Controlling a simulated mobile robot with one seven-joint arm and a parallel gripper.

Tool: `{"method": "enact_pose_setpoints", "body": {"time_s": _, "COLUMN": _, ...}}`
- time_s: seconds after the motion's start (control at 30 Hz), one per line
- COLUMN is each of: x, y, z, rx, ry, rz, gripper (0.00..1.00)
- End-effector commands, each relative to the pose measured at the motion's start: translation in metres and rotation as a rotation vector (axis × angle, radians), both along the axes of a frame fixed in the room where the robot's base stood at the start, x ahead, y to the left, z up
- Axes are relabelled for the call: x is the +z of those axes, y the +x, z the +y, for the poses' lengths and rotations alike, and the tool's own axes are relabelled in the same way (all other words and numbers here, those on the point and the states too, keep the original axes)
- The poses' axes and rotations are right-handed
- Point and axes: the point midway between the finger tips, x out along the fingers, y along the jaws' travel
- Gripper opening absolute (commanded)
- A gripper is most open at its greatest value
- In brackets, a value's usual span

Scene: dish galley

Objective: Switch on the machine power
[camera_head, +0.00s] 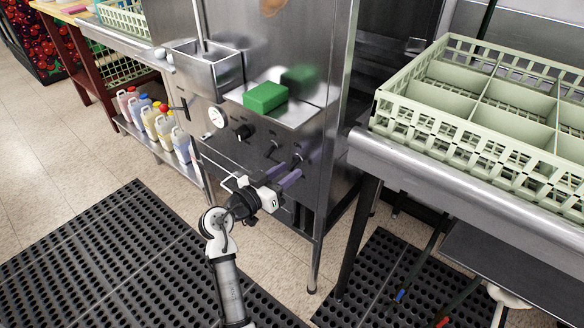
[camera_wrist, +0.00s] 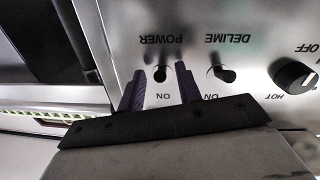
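The steel machine (camera_head: 270,120) stands in the middle of the head view with its control panel facing me. In the wrist view, upside down, the power switch (camera_wrist: 160,74) is a small dark toggle between the labels POWER and ON. I cannot tell which way its lever is set. My gripper (camera_head: 292,168) is at the right side of the panel. In the wrist view my gripper (camera_wrist: 160,85) is open, with one purple finger on each side of the power switch. The fingers look empty, and I cannot see them touching the switch.
The delime switch (camera_wrist: 222,74) and a black knob (camera_wrist: 295,74) sit beside the power switch. A green sponge (camera_head: 265,97) lies on a ledge above the panel. A metal counter (camera_head: 400,160) with a pale dish rack (camera_head: 440,125) is close on the right. Bottles (camera_head: 163,126) stand left.

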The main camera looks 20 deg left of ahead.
Motion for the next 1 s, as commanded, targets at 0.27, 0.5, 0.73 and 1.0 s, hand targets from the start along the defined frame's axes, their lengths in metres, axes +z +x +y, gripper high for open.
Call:
{"method": "enact_pose_setpoints", "body": {"time_s": 0.27, "x": -0.0002, "y": -0.0006, "z": 0.0002, "rx": 0.000, "ry": 0.000, "rz": 0.000, "gripper": 0.34}}
{"method": "enact_pose_setpoints", "body": {"time_s": 0.5, "x": -0.0001, "y": -0.0006, "z": 0.0002, "rx": 0.000, "ry": 0.000, "rz": 0.000, "gripper": 0.12}}
{"method": "enact_pose_setpoints", "body": {"time_s": 0.73, "x": 0.0000, "y": -0.0005, "z": 0.0002, "rx": 0.000, "ry": 0.000, "rz": 0.000, "gripper": 0.00}}
{"method": "enact_pose_setpoints", "body": {"time_s": 1.0, "x": 0.0052, "y": -0.0007, "z": -0.0003, "rx": -0.002, "ry": 0.018, "rz": 0.045, "gripper": 0.00}}
